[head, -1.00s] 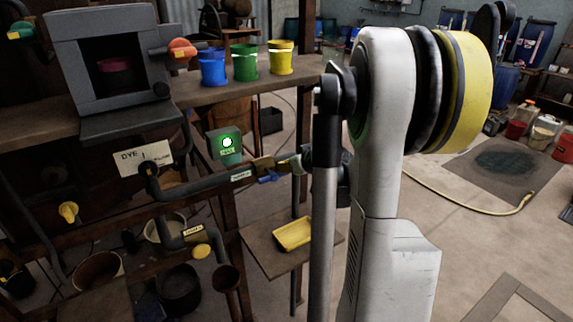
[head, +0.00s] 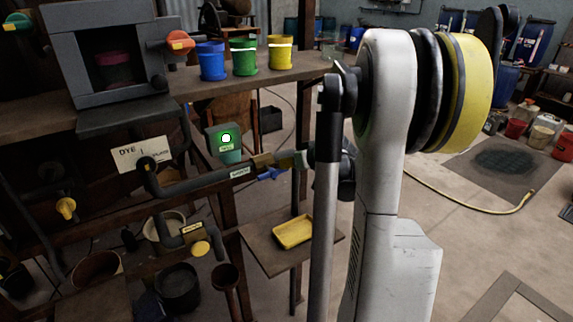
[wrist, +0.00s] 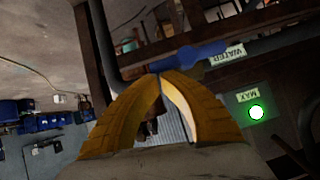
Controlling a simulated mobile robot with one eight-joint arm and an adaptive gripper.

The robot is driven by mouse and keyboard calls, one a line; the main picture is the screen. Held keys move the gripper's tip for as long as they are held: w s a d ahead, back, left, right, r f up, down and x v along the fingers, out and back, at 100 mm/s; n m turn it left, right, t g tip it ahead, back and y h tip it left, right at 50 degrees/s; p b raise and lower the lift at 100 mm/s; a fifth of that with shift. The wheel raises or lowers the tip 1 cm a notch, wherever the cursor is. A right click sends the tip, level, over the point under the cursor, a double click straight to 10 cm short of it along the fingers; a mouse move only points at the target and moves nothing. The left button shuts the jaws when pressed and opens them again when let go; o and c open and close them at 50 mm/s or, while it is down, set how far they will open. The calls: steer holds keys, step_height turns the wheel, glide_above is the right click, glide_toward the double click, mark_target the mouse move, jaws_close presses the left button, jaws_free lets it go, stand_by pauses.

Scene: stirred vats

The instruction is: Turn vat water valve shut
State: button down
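The water valve has a blue lever handle (head: 270,174) beside a brass-coloured body (head: 262,161) on a dark pipe, near a WATER label (head: 240,172). In the wrist view the blue handle (wrist: 195,59) lies slantwise just past my fingertips, near the WATER label (wrist: 227,54). My gripper (wrist: 160,75) has two yellow fingers whose tips come together at the handle's left part. Whether the tips touch the handle is unclear. In the head view my arm hides the gripper.
A green-lit MAX indicator box (head: 224,142) hangs close to the pipe. A bench (head: 262,83) above holds blue, green and yellow cups. A shelf below carries a yellow tray (head: 293,232).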

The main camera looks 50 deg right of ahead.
steer(key=shift+d+f+m+y+b, duration=0.15)
steer(key=shift+f+m+y+b, duration=0.2)
steer(key=shift+y+b, duration=0.1)
steer(key=shift+s+d+f+m+t+y+b, duration=0.15)
steer(key=shift+f+m+t+y+b, duration=0.4)
steer(key=shift+b, duration=0.6)
steer(key=shift+f+m+y, duration=0.15)
steer(key=shift+m+y, duration=0.15)
steer(key=shift+f+m+t+y+b, duration=0.45)
steer(key=shift+f+m+y+b, duration=0.45)
steer(key=shift+b, duration=0.95)
steer(key=shift+a+f+m+t+y+b, duration=0.2)
steer(key=shift+f+m+t+y+b, duration=0.5)
steer(key=shift+b, duration=0.5)
steer(key=shift+a+f+m+t+y+b, duration=0.2)
steer(key=shift+m+y+b, duration=0.3)
steer(key=shift+m+b, duration=0.55)
steer(key=shift+w+a+f+m+t+y+b, duration=0.15)
steer(key=shift+f+m+t+y+b, duration=0.2)
steer(key=shift+b, duration=0.3)
steer(key=shift+w+a+f+m+t+y+b, duration=0.15)
steer(key=shift+m+t+b, duration=0.2)
steer(key=shift+m+b, duration=0.2)
steer(key=shift+a+f+b, duration=0.1)
steer(key=shift+a+b, duration=0.05)
steer(key=shift+b, duration=0.15)
stand_by(0.5)
